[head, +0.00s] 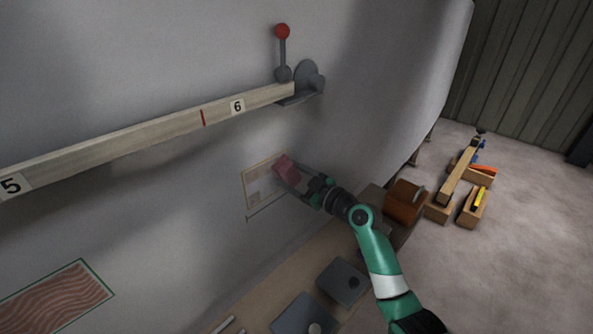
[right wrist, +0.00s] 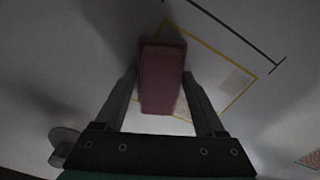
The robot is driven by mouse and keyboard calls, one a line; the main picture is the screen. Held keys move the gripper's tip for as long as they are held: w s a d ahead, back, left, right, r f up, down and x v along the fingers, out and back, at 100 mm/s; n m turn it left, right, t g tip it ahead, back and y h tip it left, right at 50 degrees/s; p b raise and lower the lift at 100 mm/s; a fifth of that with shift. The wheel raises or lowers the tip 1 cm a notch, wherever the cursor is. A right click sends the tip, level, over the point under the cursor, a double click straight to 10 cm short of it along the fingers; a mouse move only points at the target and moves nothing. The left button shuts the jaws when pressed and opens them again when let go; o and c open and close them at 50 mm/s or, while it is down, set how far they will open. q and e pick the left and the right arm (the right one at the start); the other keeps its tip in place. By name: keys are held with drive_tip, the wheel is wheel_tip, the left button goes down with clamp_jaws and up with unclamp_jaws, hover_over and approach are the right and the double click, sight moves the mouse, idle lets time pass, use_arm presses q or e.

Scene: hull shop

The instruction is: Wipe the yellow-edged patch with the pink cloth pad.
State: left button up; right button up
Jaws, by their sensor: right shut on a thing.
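The pink cloth pad (head: 286,169) is between the fingers of my right gripper (head: 304,182), which is shut on it. In the right wrist view the pad (right wrist: 161,75) lies between both fingers of the gripper (right wrist: 163,95). The yellow-edged patch (head: 256,186) is on the pale hull wall, and the pad overlaps its right part in the head view. The wrist view shows the patch (right wrist: 239,80) behind the pad, with a faint beige area in it. I cannot tell whether the pad touches the wall. My left gripper is not in view.
A wooden batten (head: 150,137) marked 5 and 6 crosses the hull above, ending at a bracket with a red-knobbed lever (head: 282,32). A green-edged wavy patch (head: 52,300) is lower left.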

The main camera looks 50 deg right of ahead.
sight(273, 176)
drive_tip(key=shift+a, duration=0.5)
drive_tip(key=shift+w+a+r+p, duration=0.1)
drive_tip(key=shift+a+p, duration=0.7)
drive_tip(key=shift+a, duration=0.55)
